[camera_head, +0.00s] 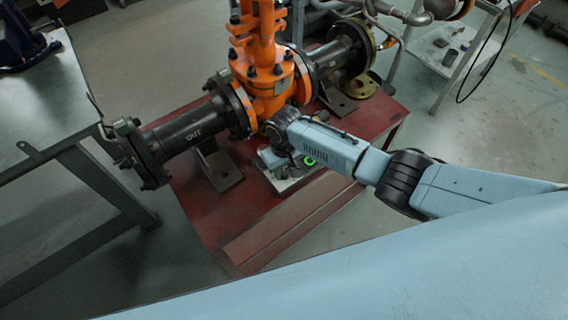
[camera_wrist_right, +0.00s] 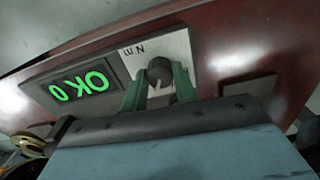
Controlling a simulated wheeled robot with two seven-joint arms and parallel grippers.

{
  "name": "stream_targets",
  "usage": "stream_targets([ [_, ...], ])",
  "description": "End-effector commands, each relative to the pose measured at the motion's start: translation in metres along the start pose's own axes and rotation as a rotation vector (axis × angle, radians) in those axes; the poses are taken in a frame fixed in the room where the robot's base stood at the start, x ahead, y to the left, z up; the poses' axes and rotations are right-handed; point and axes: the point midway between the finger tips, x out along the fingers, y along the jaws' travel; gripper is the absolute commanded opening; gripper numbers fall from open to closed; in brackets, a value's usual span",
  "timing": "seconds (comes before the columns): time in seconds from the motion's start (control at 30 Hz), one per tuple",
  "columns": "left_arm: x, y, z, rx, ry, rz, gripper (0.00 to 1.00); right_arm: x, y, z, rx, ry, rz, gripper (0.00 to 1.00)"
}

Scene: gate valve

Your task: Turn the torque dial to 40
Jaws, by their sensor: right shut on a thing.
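The torque dial (camera_wrist_right: 160,72) is a dark round knob on a white panel (camera_wrist_right: 181,46) marked "N m" in the right wrist view. My right gripper (camera_wrist_right: 159,78) has its two green fingers on either side of the knob and is shut on it. Beside the panel, a dark display (camera_wrist_right: 84,84) shows green characters, seen upside down, that look like "OK" and "0". In the head view my right gripper (camera_head: 283,132) reaches in from the right below the orange valve; its fingers and the dial are hidden there. My left gripper is not in view.
An orange gate valve (camera_head: 266,80) with black flanged pipes stands on a red table (camera_head: 270,222), close to my right arm. A grey table (camera_head: 45,150) is at left. A light cart (camera_head: 440,50) stands at back right.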

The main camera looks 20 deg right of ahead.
Motion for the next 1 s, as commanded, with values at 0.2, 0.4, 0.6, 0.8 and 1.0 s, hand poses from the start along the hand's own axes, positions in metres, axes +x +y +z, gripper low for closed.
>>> stream_targets([
  [0.2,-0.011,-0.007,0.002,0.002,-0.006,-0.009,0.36,0.000,0.000,0.002,-0.204,-0.006,0.000,0.06],
  [0.4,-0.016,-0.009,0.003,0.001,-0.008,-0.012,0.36,0.001,-0.001,0.002,-0.393,-0.005,-0.002,0.06],
  [0.6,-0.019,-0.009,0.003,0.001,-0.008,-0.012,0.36,0.001,-0.001,0.002,-0.567,-0.005,-0.002,0.06],
  [0.8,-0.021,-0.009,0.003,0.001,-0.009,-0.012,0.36,0.002,0.000,0.002,-0.706,-0.005,-0.002,0.06],
  [1.0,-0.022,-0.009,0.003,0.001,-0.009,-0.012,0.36,0.002,0.000,0.002,-0.796,-0.005,-0.002,0.06],
])
